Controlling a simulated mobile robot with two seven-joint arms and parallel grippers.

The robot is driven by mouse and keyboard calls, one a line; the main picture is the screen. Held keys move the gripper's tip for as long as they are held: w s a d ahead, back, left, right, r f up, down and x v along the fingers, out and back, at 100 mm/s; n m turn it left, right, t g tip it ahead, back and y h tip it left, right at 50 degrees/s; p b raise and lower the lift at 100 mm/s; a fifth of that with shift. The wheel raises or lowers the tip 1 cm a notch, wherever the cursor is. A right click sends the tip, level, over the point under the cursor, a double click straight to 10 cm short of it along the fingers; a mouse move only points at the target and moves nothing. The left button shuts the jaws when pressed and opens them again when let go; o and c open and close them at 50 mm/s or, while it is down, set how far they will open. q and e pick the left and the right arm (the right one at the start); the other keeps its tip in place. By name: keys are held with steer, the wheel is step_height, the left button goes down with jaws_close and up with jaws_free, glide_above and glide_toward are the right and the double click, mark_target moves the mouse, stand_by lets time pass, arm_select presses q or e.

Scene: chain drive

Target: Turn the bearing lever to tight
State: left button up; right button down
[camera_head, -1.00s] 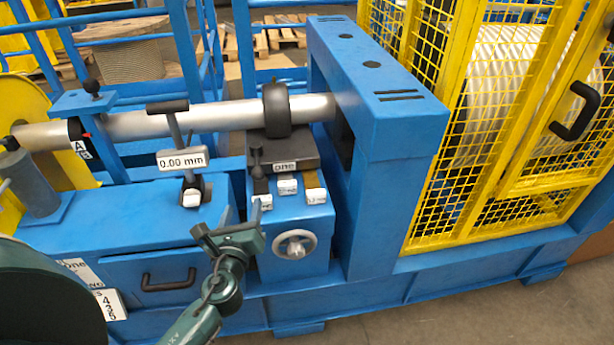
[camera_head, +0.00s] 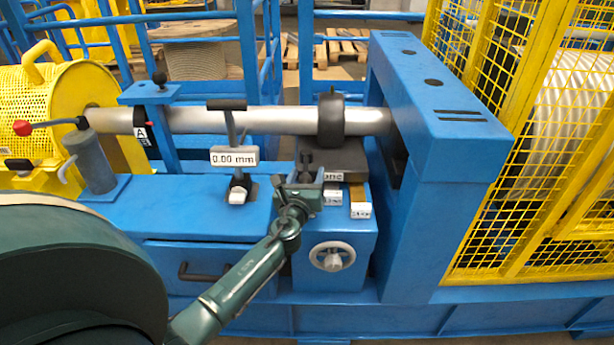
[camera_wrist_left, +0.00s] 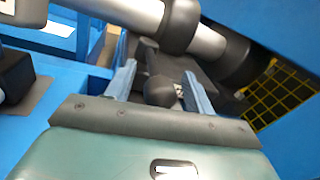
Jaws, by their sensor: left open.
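A dark lever with a round black knob (camera_head: 306,159) stands in front of the bearing block (camera_head: 350,160), below the black bearing ring (camera_head: 331,118) on the grey shaft (camera_head: 272,121). My left gripper (camera_head: 299,180) is open, just in front of this lever. In the left wrist view the black knob (camera_wrist_left: 160,90) shows between the two open fingers (camera_wrist_left: 160,84); I see no clear contact. The gripper hides the lower part of the lever in the head view. I cannot read a tight mark. My right gripper is not in view.
A gauge reading 0.00 mm (camera_head: 235,156) stands left of the gripper. A handwheel (camera_head: 332,256) is below it. The blue frame (camera_head: 440,130) and yellow mesh cage (camera_head: 530,180) rise on the right.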

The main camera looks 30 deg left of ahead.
arm_select(q)
steer(key=shift+w+a, duration=0.1)
steer(key=shift+w, duration=0.15)
steer(key=shift+c, duration=0.5)
jaws_close()
